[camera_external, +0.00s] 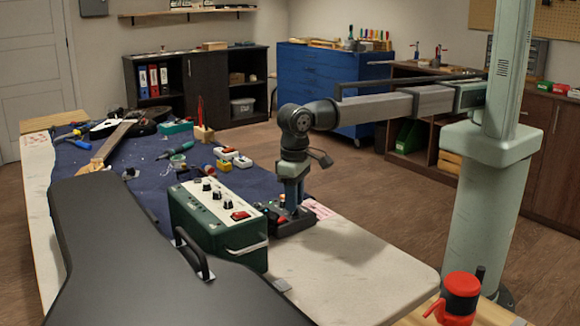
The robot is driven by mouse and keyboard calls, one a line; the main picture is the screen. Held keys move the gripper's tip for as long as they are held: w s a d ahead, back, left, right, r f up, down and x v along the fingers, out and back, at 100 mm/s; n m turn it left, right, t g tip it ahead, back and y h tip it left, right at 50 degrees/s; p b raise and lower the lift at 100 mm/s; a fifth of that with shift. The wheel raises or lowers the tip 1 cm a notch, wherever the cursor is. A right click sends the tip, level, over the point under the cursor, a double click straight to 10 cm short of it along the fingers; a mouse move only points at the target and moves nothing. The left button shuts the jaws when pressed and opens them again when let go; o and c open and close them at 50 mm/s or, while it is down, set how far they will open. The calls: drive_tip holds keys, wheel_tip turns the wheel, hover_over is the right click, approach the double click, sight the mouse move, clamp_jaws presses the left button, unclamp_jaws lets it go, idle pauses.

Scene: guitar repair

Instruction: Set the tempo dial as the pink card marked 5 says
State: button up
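My gripper (291,198) points straight down over a small dark box (290,225) near the right edge of the blue mat. Its fingers are small and dark here, and I cannot tell whether they touch the box or hold anything. No tempo dial can be made out for certain; the gripper covers part of the box's top. A pinkish card (319,209) lies just right of the box, its print too small to read. A green box (218,222) with several black knobs and a red switch (240,215) stands left of the gripper.
A large black case (110,250) with a handle fills the front left. The blue mat (150,180) holds a guitar (112,143), pliers and small parts. The pale tabletop (350,265) at front right is clear. A red-topped container (460,295) stands at lower right.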

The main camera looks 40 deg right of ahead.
drive_tip(key=shift+f, duration=0.9)
drive_tip(key=shift+r, duration=0.15)
idle(0.5)
drive_tip(key=shift+c, duration=0.2)
